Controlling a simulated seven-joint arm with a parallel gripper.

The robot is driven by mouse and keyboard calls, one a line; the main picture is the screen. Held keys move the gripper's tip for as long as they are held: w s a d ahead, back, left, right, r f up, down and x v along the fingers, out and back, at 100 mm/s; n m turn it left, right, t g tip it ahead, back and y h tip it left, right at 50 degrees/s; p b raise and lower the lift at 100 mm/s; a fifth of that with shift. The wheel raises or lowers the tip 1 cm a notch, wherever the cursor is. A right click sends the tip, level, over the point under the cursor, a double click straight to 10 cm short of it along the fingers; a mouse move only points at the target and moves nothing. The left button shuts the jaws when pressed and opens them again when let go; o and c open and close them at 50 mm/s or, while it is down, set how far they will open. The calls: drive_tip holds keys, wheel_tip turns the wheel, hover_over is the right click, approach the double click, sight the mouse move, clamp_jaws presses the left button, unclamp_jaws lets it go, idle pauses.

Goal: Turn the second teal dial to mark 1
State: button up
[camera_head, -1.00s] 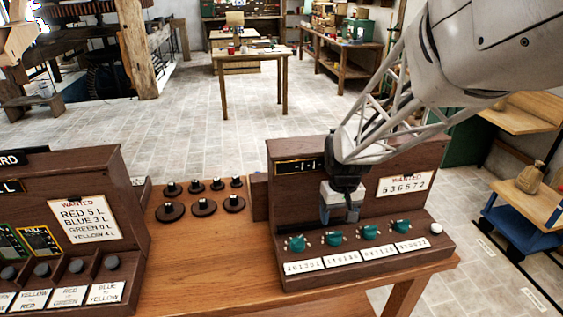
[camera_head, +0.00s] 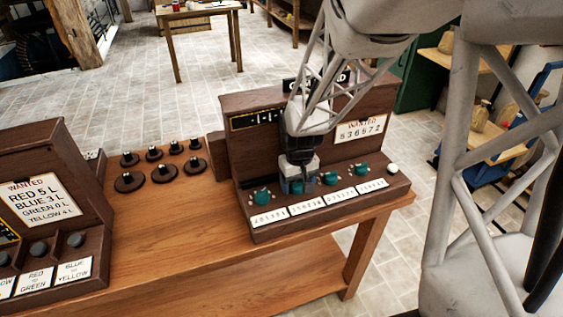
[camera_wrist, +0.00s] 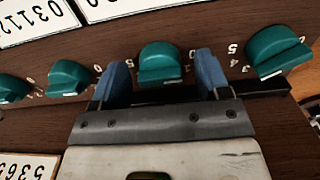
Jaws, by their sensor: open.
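A row of teal dials runs along the sloping front of a dark brown wooden console (camera_head: 240,105). The second teal dial from the left (camera_head: 296,188) is partly hidden by my gripper (camera_head: 298,185) in the head view. In the wrist view this dial (camera_wrist: 160,62) lies between the two blue fingers of my gripper (camera_wrist: 163,76), with a gap at each side. The gripper is open. The dial has a white line on its lower edge there; the numbers around it are only partly readable. The first dial (camera_head: 262,197), third dial (camera_head: 330,178) and fourth dial (camera_head: 361,170) stand beside it.
White number cards (camera_head: 306,206) lie below the dials. A white button (camera_head: 392,169) is at the right end. A "WANTED 536572" sign (camera_head: 361,129) is on the console back. Several black knobs (camera_head: 165,172) and another console (camera_head: 50,165) stand to the left on the wooden table (camera_head: 180,225).

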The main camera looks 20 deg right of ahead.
drive_tip(key=shift+f, duration=0.15)
drive_tip(key=c, duration=0.9)
drive_tip(key=shift+c, duration=0.2)
drive_tip(key=shift+m, duration=3.5)
drive_tip(key=o, duration=0.9)
